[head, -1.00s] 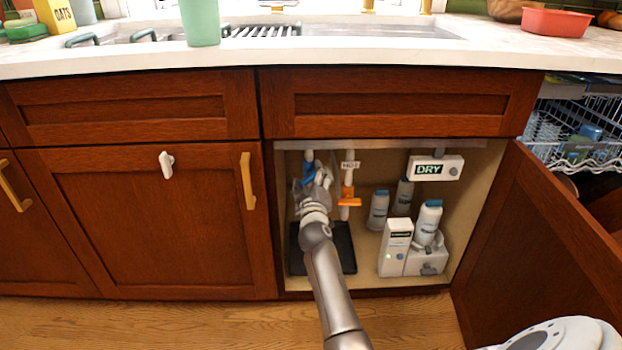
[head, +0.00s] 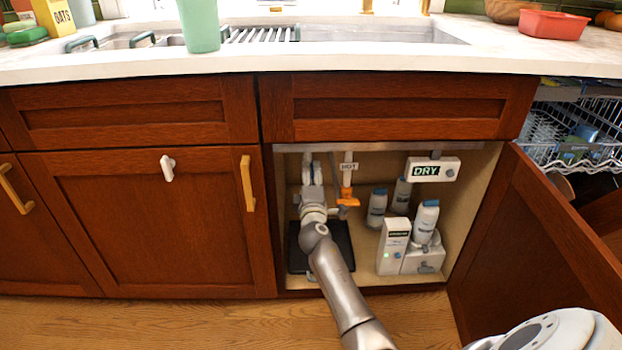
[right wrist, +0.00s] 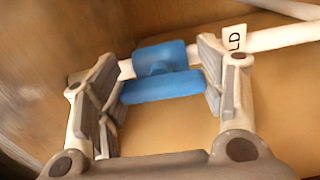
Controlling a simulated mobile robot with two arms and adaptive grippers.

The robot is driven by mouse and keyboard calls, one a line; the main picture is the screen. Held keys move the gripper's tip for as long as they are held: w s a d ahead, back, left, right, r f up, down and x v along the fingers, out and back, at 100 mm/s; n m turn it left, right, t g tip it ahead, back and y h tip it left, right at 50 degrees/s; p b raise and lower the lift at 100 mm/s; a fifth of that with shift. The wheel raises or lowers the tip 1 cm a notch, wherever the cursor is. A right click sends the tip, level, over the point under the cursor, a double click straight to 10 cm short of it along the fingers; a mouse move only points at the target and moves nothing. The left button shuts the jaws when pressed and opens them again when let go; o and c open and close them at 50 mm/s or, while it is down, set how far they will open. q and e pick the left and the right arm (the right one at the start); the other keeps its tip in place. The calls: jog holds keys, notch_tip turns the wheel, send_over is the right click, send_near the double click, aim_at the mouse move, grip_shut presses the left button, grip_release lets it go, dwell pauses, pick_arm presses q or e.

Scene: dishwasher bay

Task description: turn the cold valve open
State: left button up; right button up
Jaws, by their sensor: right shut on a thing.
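The cold valve's blue handle (right wrist: 162,87) shows in the right wrist view, between the two finger pads of my right gripper (right wrist: 160,78). The gripper is shut on it. The handle's bar lies roughly along the white pipe (right wrist: 275,39), which carries a tag partly reading "LD". In the head view my right gripper (head: 312,178) is inside the open cabinet at its left side and largely hides the valve. My left gripper is not in view.
The hot pipe with an orange valve handle (head: 348,201) and a "HOT" tag (head: 349,167) is close to the right. The open cabinet door (head: 535,235) bounds the right side.

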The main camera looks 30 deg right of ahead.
jog(key=shift+n, duration=0.3)
jog(key=o, duration=1)
jog(key=v, duration=1.2)
